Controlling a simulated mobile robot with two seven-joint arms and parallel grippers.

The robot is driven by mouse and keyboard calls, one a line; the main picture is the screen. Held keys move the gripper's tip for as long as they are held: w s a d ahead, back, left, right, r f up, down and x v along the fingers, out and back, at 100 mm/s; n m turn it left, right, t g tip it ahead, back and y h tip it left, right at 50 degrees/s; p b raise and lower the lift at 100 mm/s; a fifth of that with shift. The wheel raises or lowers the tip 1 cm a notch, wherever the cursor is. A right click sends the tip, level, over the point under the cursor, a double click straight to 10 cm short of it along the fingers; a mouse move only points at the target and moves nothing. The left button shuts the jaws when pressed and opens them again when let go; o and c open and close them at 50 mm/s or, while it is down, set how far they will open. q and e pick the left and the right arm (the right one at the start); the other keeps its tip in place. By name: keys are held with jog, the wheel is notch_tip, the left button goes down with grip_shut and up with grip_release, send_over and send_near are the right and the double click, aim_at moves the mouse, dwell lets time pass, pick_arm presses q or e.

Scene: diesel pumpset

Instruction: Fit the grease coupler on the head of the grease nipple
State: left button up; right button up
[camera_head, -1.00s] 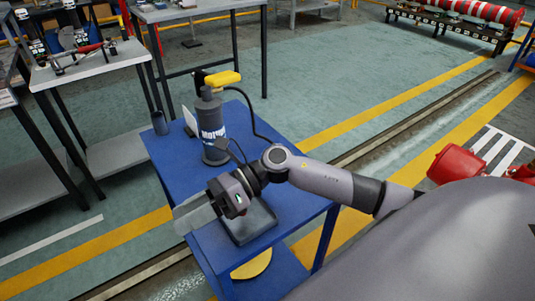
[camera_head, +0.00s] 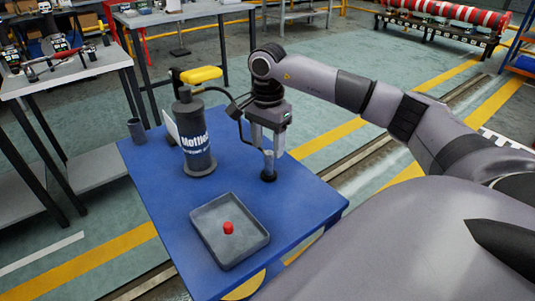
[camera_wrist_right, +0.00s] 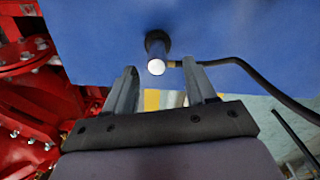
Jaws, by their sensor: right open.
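The grease coupler (camera_head: 269,160) is a small grey cylinder standing upright in a dark round base on the blue table, near its right edge. It shows in the right wrist view with a bright end (camera_wrist_right: 156,66), and a black hose joins its side. My right gripper (camera_head: 267,149) points down over the coupler, fingers open on either side of its upper part. In the right wrist view the open fingers (camera_wrist_right: 159,72) lie left and right of the coupler, with no grip on it. I cannot make out the grease nipple. My left gripper is not in view.
A dark grease pump (camera_head: 197,135) with a yellow handle (camera_head: 201,75) stands left of my gripper. A grey tray (camera_head: 205,233) holding a red cap (camera_head: 228,228) lies in front. Red machinery (camera_wrist_right: 30,110) shows in the wrist view.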

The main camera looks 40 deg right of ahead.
aim_at(268, 153)
jog(key=f, duration=0.4)
jog(key=shift+s+a+f, duration=0.1)
jog(key=shift+s+f, duration=0.1)
jog(key=shift+f, duration=0.2)
grip_shut()
jog(key=shift+r, duration=0.1)
